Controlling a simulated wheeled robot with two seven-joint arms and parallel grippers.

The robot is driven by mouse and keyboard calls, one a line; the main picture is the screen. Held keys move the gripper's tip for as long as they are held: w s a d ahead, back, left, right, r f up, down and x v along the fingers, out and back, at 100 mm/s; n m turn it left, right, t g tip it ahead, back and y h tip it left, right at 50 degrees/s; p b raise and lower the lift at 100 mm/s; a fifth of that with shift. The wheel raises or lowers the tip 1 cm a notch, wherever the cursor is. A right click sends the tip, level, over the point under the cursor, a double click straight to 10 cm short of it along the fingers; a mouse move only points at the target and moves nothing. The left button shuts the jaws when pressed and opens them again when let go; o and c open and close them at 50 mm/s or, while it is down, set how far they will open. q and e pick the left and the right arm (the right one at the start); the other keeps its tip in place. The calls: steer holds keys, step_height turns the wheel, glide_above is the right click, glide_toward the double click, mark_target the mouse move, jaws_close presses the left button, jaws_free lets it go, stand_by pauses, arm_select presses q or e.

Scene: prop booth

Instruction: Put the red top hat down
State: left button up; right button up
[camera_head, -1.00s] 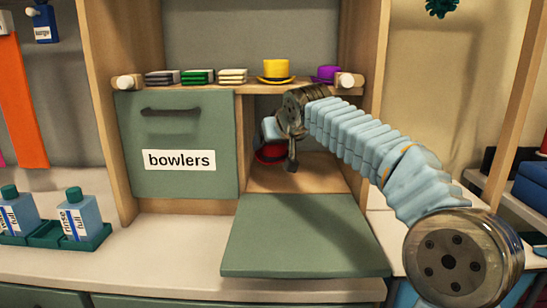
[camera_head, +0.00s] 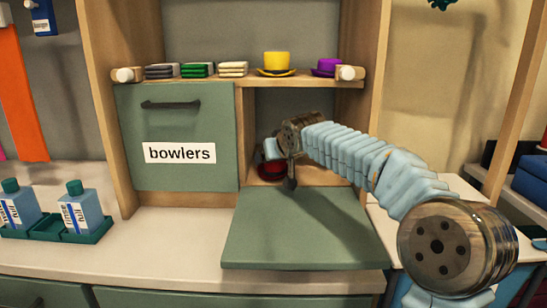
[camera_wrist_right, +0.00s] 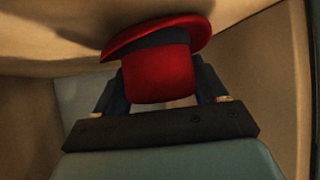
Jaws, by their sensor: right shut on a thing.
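The red top hat (camera_head: 271,171) is inside the open compartment, low down near its wooden floor, partly hidden behind my right gripper and wrist. In the right wrist view the hat (camera_wrist_right: 158,75) sits between the two fingers, its brim and dark band at the top of the picture, tilted. My right gripper (camera_head: 273,151) reaches into the compartment from the right and is shut on the hat. I cannot tell whether the hat touches the floor. My left gripper is out of view.
A green flap (camera_head: 305,230) lies lowered in front of the compartment. A closed door labelled "bowlers" (camera_head: 178,120) is to its left. Bottles (camera_head: 82,208) stand on the counter's left.

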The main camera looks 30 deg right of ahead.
steer(key=o, duration=1)
steer(key=v, duration=1.2)
steer(key=shift+b, duration=0.4)
